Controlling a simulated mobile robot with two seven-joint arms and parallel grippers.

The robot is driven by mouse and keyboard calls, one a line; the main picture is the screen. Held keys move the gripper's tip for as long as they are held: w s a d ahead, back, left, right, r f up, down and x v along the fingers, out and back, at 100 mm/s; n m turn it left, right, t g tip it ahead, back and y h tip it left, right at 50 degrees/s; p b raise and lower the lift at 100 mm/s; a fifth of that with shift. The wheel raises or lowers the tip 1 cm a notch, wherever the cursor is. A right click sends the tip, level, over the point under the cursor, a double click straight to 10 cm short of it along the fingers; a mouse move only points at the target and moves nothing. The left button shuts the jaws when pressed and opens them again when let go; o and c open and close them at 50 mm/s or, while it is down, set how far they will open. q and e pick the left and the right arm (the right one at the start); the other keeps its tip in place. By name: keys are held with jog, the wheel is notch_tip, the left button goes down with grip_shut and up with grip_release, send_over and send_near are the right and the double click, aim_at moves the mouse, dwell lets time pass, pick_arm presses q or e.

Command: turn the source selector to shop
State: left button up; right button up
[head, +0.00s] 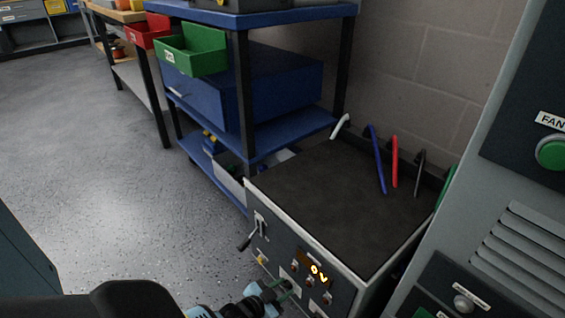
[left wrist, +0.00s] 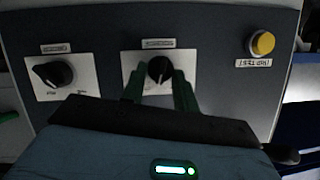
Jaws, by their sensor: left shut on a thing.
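In the left wrist view, a black rotary knob (left wrist: 159,67) sits on a white plate at the middle of a dark panel. The green fingers of my left gripper (left wrist: 160,88) stand on either side of it and are shut on it. The label above this knob is too small to read, so the frames do not confirm which selector it is. A second black knob (left wrist: 53,73) on a white plate is to the left; its labels are also unreadable. In the head view, my left gripper (head: 286,291) is at the cabinet front, below the display. My right gripper is not in view.
The dark-topped cabinet (head: 335,198) carries a lit display (head: 318,272) and a lever (head: 253,236). A yellow button (left wrist: 263,43) is at the panel's right. Coloured cables (head: 377,160) rise behind the top. A blue shelf cart (head: 290,135) stands behind; the floor at left is clear.

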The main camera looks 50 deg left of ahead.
pick_arm(q)
jog(key=n+h+b, duration=0.1)
jog(key=n+b, duration=0.1)
jog(key=a+n+h+b, duration=0.1)
jog(key=n+h+b, duration=0.1)
jog(key=shift+f, duration=0.1)
jog(key=shift+n+h+b, duration=0.45)
jog(key=shift+n+h, duration=0.05)
jog(key=shift+n, duration=0.4)
jog(key=shift+a+n+h, duration=0.1)
jog(key=shift+n+h, duration=0.3)
jog(key=shift+n, duration=0.3)
jog(key=o, duration=1)
jog(key=shift+c, duration=0.2)
